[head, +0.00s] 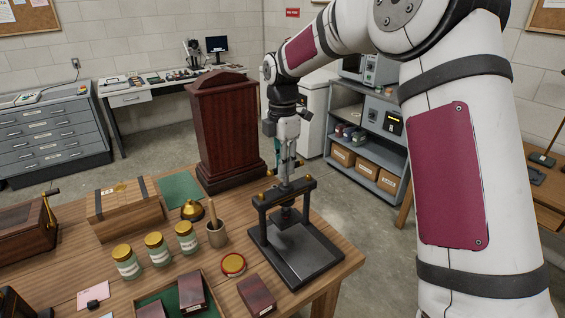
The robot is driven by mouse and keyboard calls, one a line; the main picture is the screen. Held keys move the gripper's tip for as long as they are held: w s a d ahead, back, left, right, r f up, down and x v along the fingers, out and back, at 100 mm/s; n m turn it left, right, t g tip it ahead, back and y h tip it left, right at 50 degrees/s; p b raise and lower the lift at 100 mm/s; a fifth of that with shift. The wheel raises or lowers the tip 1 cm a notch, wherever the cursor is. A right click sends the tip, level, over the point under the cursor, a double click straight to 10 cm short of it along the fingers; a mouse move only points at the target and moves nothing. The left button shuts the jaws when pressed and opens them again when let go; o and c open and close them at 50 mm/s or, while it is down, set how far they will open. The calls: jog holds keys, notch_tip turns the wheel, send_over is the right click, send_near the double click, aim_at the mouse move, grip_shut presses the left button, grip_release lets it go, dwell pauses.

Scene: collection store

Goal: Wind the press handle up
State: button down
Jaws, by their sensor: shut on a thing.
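The press (304,252) stands near the right end of the wooden table, with a black frame, a flat dark base plate and a screw in the middle. The press handle is a bar across the top of the screw, with a brass knob (307,179) showing at its right and another brass knob (263,196) at its left. My gripper (285,176) points down over the top of the press and is shut on the handle. The fingers hide the middle of the handle. The screw's lower end (291,215) hangs inside the frame, above the base plate.
A tall dark wooden case (227,130) stands close behind the press. A mortar with pestle (216,234), a brass bell (193,210), labelled jars (157,250) and a round tin (233,265) stand to the left. A dark red box (257,296) lies near the front. The table's right edge is close.

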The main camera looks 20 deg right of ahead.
dwell(0.3)
jog(key=c, duration=1.6)
grip_release()
jog(key=shift+r, duration=0.15)
notch_tip(320, 180, up, 12)
